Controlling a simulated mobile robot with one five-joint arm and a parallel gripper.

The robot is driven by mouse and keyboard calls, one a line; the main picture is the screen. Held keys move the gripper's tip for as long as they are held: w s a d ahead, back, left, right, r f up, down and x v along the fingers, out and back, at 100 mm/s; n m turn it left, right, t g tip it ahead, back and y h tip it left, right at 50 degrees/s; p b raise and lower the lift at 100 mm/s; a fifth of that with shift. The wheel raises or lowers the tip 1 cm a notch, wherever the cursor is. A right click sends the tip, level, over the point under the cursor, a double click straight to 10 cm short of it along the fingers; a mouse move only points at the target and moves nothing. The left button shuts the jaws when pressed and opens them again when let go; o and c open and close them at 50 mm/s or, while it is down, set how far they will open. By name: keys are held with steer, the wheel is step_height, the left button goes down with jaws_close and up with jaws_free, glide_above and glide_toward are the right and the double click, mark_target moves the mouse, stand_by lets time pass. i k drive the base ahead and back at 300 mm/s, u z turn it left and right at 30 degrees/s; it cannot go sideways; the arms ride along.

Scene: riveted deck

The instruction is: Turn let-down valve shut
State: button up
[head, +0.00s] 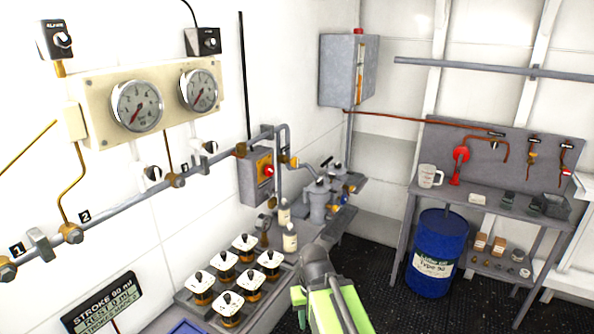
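No label in the head view that I can read says "let-down", so I cannot tell which valve is meant. A grey pipe (120,209) runs along the left wall with brass fittings, tags 1 and 2, and black-and-white knobs (152,176) near it. A grey box with a yellow plate and a red knob (267,171) sits at the pipe's right end. Whether any valve is open or shut cannot be read. My green and grey arm (333,300) rises from the bottom middle, apart from the pipe. Its fingertips cannot be made out.
Two gauges (137,105) sit on a cream panel above the pipe. A blue drum (436,255) and a grey workbench (483,208) stand at right. Dark floor (375,270) is clear between.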

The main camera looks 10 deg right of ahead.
mark_target(295, 161)
steer(key=z, duration=0.45)
steer(key=k, duration=0.25)
steer(key=u, duration=2.55)
steer(key=k, duration=1.7)
steer(key=z, duration=0.95)
steer(key=i, duration=1.65)
